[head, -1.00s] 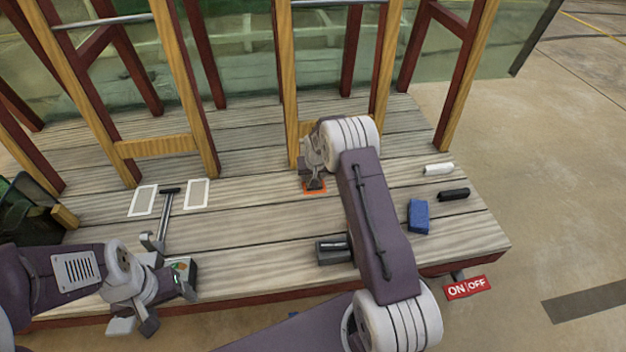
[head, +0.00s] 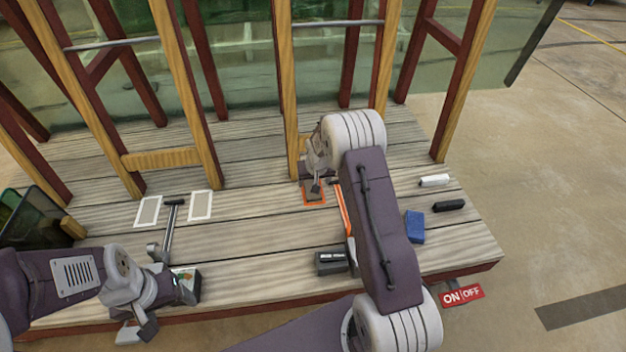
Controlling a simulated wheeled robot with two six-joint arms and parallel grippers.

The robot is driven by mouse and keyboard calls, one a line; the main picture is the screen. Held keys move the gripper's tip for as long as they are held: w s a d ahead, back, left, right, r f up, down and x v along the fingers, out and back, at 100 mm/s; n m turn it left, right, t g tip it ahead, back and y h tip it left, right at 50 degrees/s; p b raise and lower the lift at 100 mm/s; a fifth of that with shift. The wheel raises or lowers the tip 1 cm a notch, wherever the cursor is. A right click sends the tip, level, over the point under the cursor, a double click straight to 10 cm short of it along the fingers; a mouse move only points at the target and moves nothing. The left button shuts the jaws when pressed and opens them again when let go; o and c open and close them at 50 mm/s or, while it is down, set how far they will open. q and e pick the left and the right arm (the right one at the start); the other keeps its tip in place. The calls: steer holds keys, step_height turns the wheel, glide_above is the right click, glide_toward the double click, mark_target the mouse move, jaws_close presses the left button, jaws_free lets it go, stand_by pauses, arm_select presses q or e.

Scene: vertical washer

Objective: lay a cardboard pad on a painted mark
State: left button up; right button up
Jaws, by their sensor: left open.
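An orange-outlined painted mark (head: 306,204) lies on the plank deck, with a dull brown-grey surface inside it that may be a cardboard pad. My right gripper (head: 315,187) is directly over this mark and partly hides it. It is too small and covered to tell whether its fingers are open, or whether it touches the surface. Two white-bordered rectangles with beige-grey middles, one on the left (head: 148,211) and one on the right (head: 200,205), lie flat further left. My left gripper (head: 160,308) is open near the deck's front left edge, beside a dark box.
The dark box (head: 187,284) has a coloured top. A T-handled tool (head: 171,228) and an orange-handled tool (head: 342,205) lie on the deck. A black box (head: 331,262), blue block (head: 415,226), white piece (head: 434,180) and black piece (head: 449,205) lie right. Wooden posts (head: 285,80) stand behind.

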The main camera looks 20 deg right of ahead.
steer(key=s+a+r+n+g+p, duration=0.1)
steer(key=s+a+r, duration=0.2)
steer(key=s+r, duration=0.25)
steer(key=s+a+r+p, duration=0.1)
steer(key=s+a+r, duration=0.2)
steer(key=s+r, duration=0.3)
arm_select(q)
step_height(320, 180, up, 3)
steer(key=shift+f, duration=0.15)
arm_select(e)
steer(key=s+a+n+g, duration=0.1)
steer(key=s+a, duration=0.1)
steer(key=s, duration=0.6)
steer(key=s+a+r+g+y, duration=0.1)
steer(key=s+a, duration=0.1)
steer(key=s, duration=0.7)
steer(key=shift+a+n, duration=0.15)
steer(key=shift+n, duration=0.25)
steer(key=shift+w, duration=0.1)
arm_select(q)
step_height(320, 180, up, 38)
steer(key=p, duration=3.7)
steer(key=shift+p, duration=0.4)
arm_select(e)
step_height(320, 180, up, 38)
steer(key=shift+r, duration=0.1)
